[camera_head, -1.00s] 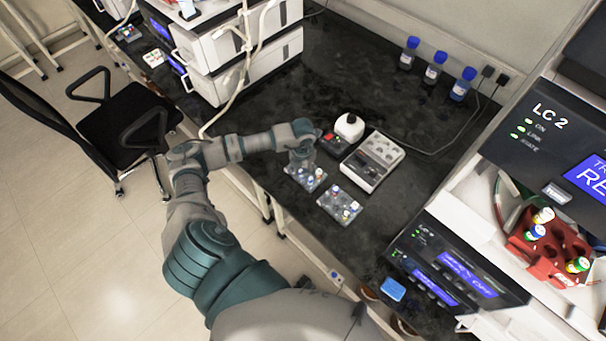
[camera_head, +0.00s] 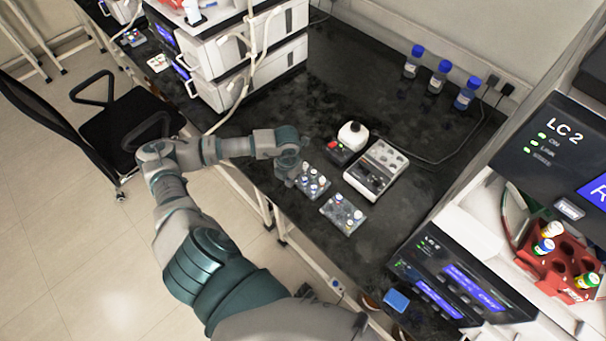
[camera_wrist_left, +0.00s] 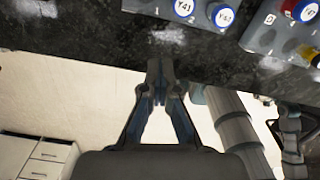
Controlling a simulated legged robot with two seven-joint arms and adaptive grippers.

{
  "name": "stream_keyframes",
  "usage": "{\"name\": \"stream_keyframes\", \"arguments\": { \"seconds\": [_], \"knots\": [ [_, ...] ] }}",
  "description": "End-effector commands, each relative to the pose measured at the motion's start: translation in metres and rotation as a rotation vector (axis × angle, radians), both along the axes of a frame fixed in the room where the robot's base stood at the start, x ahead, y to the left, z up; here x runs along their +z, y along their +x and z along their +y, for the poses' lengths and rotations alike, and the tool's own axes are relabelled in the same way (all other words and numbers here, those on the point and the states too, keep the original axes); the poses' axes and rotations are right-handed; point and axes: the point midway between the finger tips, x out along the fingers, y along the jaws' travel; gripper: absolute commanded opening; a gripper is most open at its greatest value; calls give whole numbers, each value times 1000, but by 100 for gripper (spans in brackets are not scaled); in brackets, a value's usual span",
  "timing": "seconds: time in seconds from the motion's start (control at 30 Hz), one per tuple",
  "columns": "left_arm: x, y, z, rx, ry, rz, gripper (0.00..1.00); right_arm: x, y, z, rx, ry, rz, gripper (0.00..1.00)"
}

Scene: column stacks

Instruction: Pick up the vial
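Several small vials with coloured and white caps stand in two clear racks at the bench's front edge, a left rack (camera_head: 313,181) and a right rack (camera_head: 343,214). Which vial is meant cannot be told. In the left wrist view, white-topped vials labelled Y41 (camera_wrist_left: 183,8) and Y52 (camera_wrist_left: 223,15) stand in one rack, and vial Y47 (camera_wrist_left: 305,11) in the other. My left gripper (camera_head: 288,181) hangs at the bench edge, just left of the left rack. In the wrist view its fingertips (camera_wrist_left: 160,68) are together with nothing visible between them. My right gripper is not in view.
A white-bottle device (camera_head: 351,136) and a grey block with wells (camera_head: 376,168) stand behind the racks. White stacked instruments (camera_head: 255,60) are at the back left. An LC 2 instrument (camera_head: 560,150) with a red vial carousel stands right. The bench (camera_head: 330,70) behind is largely clear.

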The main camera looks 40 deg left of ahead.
Motion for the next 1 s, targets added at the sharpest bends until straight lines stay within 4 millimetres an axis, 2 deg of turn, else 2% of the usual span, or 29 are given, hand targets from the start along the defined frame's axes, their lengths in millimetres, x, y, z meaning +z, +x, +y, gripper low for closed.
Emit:
{"name": "stream_keyframes", "arguments": {
  "seconds": [0.03,0.2,0.4,0.6,0.9,1.0],
  "knots": [
    [0,-17,6,0,8,6,0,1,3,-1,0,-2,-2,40],
    [5,-58,15,0,8,5,0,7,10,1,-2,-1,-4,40],
    [8,-84,20,0,6,3,0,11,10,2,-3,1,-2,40],
    [10,-94,22,0,2,1,0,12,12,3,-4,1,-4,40],
    [9,-95,22,1,-1,0,0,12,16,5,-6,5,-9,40],
    [9,-95,22,1,-1,0,26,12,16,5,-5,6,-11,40]
  ]
}}
